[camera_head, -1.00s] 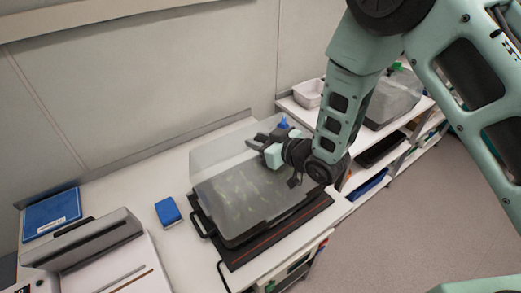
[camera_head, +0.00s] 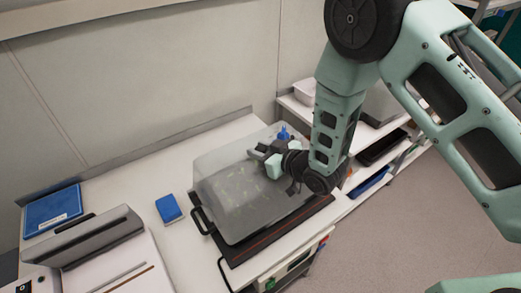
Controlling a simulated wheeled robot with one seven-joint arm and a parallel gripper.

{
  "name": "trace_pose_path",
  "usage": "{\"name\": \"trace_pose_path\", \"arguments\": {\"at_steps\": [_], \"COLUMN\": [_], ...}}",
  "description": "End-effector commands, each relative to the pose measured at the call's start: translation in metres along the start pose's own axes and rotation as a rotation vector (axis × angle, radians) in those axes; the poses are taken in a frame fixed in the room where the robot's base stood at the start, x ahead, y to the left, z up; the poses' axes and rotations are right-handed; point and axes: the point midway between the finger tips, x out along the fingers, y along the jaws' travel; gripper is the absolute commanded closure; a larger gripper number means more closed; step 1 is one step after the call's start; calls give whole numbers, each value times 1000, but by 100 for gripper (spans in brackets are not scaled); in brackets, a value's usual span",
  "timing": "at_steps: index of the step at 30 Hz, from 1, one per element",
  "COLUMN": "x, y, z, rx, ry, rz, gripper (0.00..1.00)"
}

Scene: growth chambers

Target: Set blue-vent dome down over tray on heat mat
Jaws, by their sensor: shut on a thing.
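The clear, greyish dome (camera_head: 235,185) with a blue vent (camera_head: 283,132) on top is in the middle of the bench. My gripper (camera_head: 262,157) is shut on the dome at its top, near the blue vent. The dome is upright and encloses the tray, which shows only dimly through the plastic. The black heat mat (camera_head: 245,252) lies under it, with its front edge bare. A black handle (camera_head: 201,221) sticks out at the left of the dome. I cannot tell whether the dome's lower rim touches the tray.
A blue sponge-like block (camera_head: 168,208) lies on the bench left of the dome. A grey and white device (camera_head: 95,245) and a blue flat pad (camera_head: 52,211) are further left. A shelf unit (camera_head: 300,108) with a white bin stands at right. The wall is close behind.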

Motion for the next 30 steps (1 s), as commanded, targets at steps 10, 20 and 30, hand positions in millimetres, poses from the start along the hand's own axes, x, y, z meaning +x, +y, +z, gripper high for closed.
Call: {"name": "trace_pose_path", "arguments": {"at_steps": [10, 20, 30], "x": [0, -18, -92], "y": [0, 1, 0], "z": [0, -7, -7], "rx": [0, 1, 1], "ry": [0, -2, -1], "rz": [0, 2, 2], "gripper": [49, 49, 49]}}
